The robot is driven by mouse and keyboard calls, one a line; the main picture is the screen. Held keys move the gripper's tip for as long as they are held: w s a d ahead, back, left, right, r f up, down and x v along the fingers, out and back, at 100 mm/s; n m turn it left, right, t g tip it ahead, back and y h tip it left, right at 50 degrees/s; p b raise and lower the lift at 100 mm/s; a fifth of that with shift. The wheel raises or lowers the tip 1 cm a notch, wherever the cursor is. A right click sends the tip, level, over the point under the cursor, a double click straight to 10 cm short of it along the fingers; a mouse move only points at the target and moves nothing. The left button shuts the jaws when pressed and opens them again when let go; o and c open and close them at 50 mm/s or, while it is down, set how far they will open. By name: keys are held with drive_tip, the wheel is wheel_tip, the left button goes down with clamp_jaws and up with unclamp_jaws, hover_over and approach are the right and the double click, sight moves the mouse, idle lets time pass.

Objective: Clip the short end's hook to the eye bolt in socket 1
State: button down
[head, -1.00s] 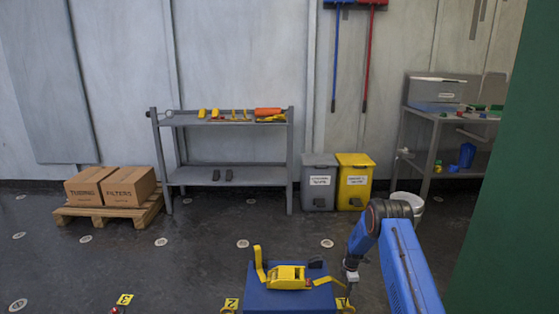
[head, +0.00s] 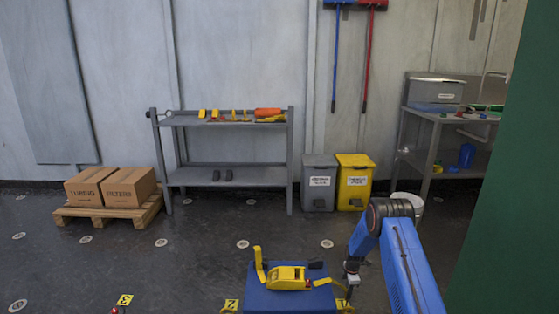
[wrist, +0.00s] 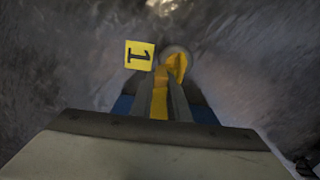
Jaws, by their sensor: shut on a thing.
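The yellow ratchet strap (head: 288,278) lies on a blue block (head: 285,300) in the head view. Its short end reaches right toward my gripper (head: 350,280), which points down near the floor. In the wrist view my gripper (wrist: 159,95) is shut on a yellow piece of the short end (wrist: 159,105). Just beyond the fingertips, a yellow curved part (wrist: 177,66) stands in front of a pale round floor socket (wrist: 172,54), beside the number 1 label (wrist: 139,55). I cannot tell whether that part is the hook or the eye bolt, or whether the two touch.
Number labels 2 (head: 231,304) and 3 (head: 124,300) lie on the floor to the left. A shelf (head: 225,122), grey bin (head: 319,180), yellow bin (head: 355,180) and boxed pallet (head: 100,215) stand behind. A green panel (head: 505,190) fills the right side.

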drive_tip(key=shift+s, duration=1)
drive_tip(key=shift+r, duration=1.45)
drive_tip(key=c, duration=2.2)
unclamp_jaws()
drive_tip(key=shift+f, duration=0.7)
drive_tip(key=o, duration=0.6)
